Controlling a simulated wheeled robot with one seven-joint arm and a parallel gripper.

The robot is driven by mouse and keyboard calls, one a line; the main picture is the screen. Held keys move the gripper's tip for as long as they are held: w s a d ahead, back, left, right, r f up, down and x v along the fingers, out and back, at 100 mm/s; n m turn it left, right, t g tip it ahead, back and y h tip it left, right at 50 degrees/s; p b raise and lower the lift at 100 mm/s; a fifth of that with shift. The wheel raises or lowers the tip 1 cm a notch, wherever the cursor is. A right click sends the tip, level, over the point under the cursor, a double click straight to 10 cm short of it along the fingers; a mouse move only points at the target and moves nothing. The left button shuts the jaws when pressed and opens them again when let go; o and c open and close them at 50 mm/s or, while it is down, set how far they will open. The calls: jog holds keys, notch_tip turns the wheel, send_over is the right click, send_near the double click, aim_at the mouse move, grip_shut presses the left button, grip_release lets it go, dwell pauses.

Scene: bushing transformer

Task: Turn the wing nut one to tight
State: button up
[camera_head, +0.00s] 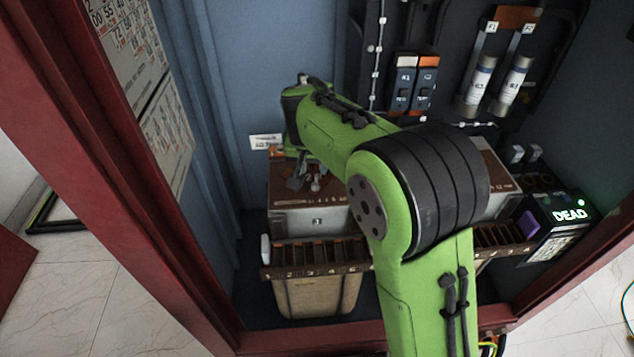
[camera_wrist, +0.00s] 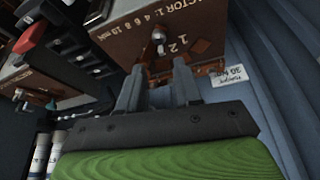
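A metal wing nut (camera_wrist: 158,38) stands on the brown top face of a box (camera_wrist: 115,28), beside the printed digits. In the wrist view my gripper (camera_wrist: 159,70) has its two grey fingers apart, with a gap between them. The wing nut shows just beyond the fingertips, roughly in line with the gap; I cannot tell if they touch. In the head view my gripper (camera_head: 297,181) is low over the left end of the box (camera_head: 300,222). The wing nut is small there and hard to make out near the fingers.
My green arm hides much of the box. A slotted rack (camera_head: 315,256) and a tan bin (camera_head: 315,296) are in front. A display reading DEAD (camera_head: 571,215) stands right. Fuses (camera_head: 515,80) are at the back. The cabinet's blue wall (camera_head: 235,90) is close on the left.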

aim_at(315, 180)
jog(key=b+x, duration=0.2)
jog(key=x, duration=0.6)
jog(key=shift+f, duration=0.1)
grip_shut()
